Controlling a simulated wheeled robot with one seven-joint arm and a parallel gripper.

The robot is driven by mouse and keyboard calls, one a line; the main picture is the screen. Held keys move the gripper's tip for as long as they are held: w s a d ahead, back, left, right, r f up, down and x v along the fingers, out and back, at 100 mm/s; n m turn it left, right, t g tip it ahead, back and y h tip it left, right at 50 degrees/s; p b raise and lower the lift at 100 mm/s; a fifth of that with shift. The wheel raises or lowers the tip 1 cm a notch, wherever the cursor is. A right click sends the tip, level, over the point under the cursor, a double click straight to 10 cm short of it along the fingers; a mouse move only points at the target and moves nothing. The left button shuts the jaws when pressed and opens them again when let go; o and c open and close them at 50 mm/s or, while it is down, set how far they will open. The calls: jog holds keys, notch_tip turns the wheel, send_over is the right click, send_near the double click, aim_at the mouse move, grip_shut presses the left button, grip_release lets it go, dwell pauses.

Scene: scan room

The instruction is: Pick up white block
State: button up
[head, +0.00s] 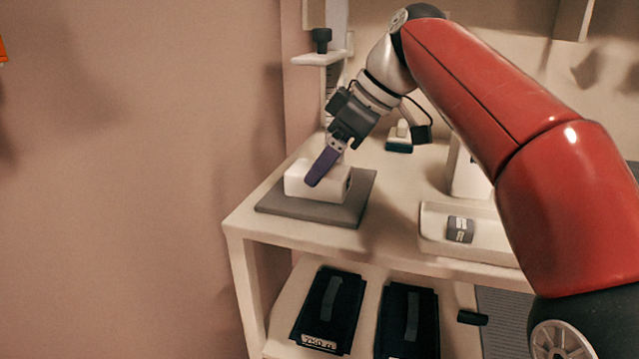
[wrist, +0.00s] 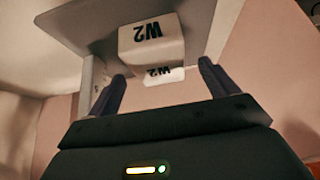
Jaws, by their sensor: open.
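The white block (head: 317,181) sits on a dark grey pad (head: 271,201) near the left corner of the table. In the wrist view the block (wrist: 155,58) shows "W2" markings on two faces. My gripper (head: 322,168) is over the block, pointing down and to the left, and one purple-grey finger covers part of the block in the head view. In the wrist view the two fingers (wrist: 161,84) are spread apart with the block's near end between or just beyond their tips. I cannot tell whether they touch it.
A white tray (head: 432,222) with a small grey item (head: 460,229) stands right of the pad. A small dark-and-white object (head: 399,140) stands behind. A post with a small shelf (head: 318,58) rises at the back left. Black cases (head: 327,310) lie on the lower shelf.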

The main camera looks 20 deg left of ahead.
jog(key=x, duration=0.3)
jog(key=shift+a+f+b, duration=0.1)
jog(key=shift+f+b, duration=0.2)
jog(key=shift+b, duration=0.1)
jog(key=shift+r, duration=0.1)
jog(key=c, duration=1.3)
